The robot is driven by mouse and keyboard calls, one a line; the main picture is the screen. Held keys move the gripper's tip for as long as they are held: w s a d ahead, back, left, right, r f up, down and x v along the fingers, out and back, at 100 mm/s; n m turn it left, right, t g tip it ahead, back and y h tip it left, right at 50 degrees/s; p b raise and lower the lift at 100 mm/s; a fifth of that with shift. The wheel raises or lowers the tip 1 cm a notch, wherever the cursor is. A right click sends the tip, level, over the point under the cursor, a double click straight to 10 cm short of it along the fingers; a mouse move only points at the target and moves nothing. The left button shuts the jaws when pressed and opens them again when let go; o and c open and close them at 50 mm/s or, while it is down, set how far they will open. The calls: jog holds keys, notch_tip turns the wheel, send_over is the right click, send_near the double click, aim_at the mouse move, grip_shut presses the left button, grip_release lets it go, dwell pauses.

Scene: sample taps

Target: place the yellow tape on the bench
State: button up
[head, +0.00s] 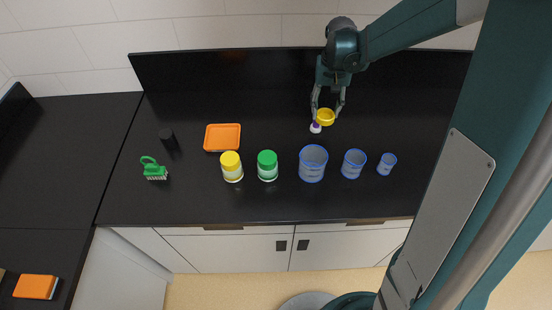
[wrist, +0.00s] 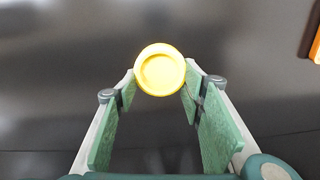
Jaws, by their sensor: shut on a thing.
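The yellow tape (head: 326,118) is a round yellow ring held between the fingertips of my gripper (head: 327,110), over the back right part of the black bench (head: 250,195). In the wrist view the tape (wrist: 160,70) sits between the two green-padded fingers of my gripper (wrist: 160,84), with its round face toward the camera. The gripper is shut on it. I cannot tell for sure whether the tape touches the bench or hangs a little above it.
A small white and purple item (head: 315,128) is close by the tape. Blue-rimmed beakers (head: 312,165), a green-lidded jar (head: 267,168) and a yellow-lidded jar (head: 231,169) stand in front. The back middle is clear.

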jog(key=s+a+r+m+p, duration=0.2)
jog(key=s+a+r+m, duration=0.1)
jog(key=s+a, duration=0.9)
jog(key=shift+s+a, duration=0.35)
jog(key=shift+a, duration=1.2)
jog(key=shift+f, duration=0.15)
send_over(286, 157)
jog(key=shift+a+f, duration=0.1)
jog(key=shift+f, duration=2.7)
jog(key=shift+f+b, duration=0.35)
jog(key=shift+f, duration=1.75)
jog(key=shift+f, duration=0.15)
jog(key=o, duration=0.9)
jog(key=shift+o, duration=0.2)
